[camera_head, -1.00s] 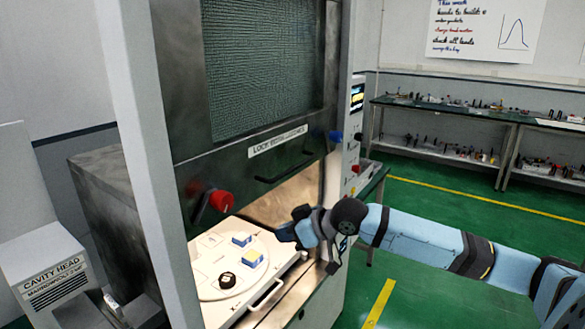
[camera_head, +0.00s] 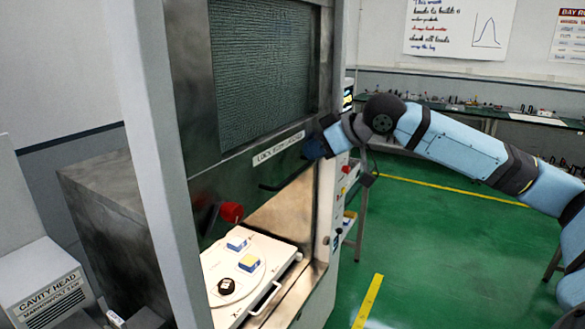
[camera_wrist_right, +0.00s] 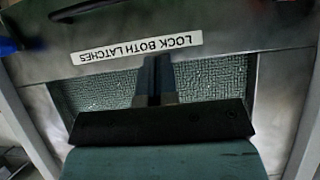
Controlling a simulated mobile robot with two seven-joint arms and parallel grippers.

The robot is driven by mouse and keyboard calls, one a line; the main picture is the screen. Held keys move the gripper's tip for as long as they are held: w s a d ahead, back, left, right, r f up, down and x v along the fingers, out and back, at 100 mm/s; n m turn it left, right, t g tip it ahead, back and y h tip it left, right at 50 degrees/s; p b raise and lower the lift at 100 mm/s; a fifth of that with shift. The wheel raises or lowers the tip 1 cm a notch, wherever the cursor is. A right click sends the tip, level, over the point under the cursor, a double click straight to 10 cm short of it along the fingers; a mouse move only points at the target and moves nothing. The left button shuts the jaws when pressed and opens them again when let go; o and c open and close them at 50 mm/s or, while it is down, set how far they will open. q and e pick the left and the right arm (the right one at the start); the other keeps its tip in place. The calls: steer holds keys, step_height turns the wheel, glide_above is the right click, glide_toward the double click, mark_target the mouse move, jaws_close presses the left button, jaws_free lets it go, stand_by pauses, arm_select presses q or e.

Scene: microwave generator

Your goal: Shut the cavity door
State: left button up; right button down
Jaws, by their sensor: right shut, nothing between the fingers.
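The cavity door (camera_head: 205,170) is a grey steel panel with a dark mesh window (camera_head: 262,85). It is raised above the open lower part of the cavity. Its lower part carries a "LOCK BOTH LATCHES" label (camera_head: 278,148), a dark bar handle (camera_head: 285,180) and a red-knobbed latch (camera_head: 230,212) at left. My right gripper (camera_head: 314,148) is shut and empty at the right end of the label. In the right wrist view its fingers (camera_wrist_right: 156,80) point at the door beside the upside-down label (camera_wrist_right: 137,48); contact is unclear. My left gripper is out of view.
A pale frame post (camera_head: 150,150) stands at left. Open green floor (camera_head: 430,240) lies to the right.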

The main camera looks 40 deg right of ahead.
arm_select(q)
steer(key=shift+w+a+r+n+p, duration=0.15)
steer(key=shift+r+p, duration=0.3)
steer(key=shift+p, duration=0.1)
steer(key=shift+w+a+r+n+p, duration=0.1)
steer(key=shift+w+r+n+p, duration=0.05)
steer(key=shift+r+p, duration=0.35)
arm_select(e)
steer(key=w+a+f, duration=0.2)
steer(key=w+f, duration=0.3)
steer(key=f, duration=0.2)
